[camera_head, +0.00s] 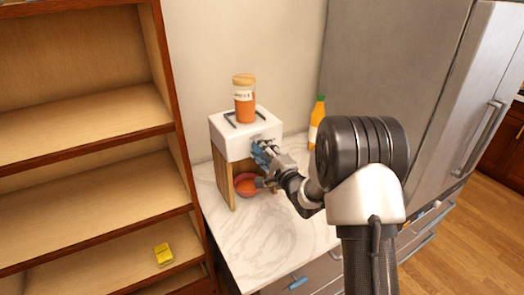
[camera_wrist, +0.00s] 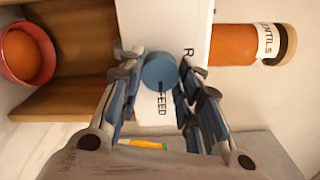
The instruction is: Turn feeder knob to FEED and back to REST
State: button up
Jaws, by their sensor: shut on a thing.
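The feeder is a white box (camera_head: 223,143) on wooden sides, standing on the marble counter. A jar of orange lentils (camera_head: 244,106) stands on its top, and it also shows in the wrist view (camera_wrist: 237,44). The round blue knob (camera_wrist: 160,71) is on the feeder's white front. A dark mark on the knob's lower edge in the wrist view faces the FEED lettering (camera_wrist: 162,104). Only the R of the other label shows. My gripper (camera_wrist: 158,66) is shut on the knob, one finger on each side; in the head view my gripper (camera_head: 264,152) hides the knob.
A red bowl (camera_head: 246,191) with orange contents stands under the feeder. An orange bottle (camera_head: 316,125) stands right of it, near the grey fridge (camera_head: 395,60). A wooden shelf (camera_head: 85,130) with a yellow item (camera_head: 163,254) is at left. The front counter (camera_head: 265,245) is clear.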

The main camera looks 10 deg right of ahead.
jog(key=o, duration=1)
jog(key=shift+o, duration=0.2)
jog(key=shift+s, duration=0.1)
jog(key=v, duration=1.2)
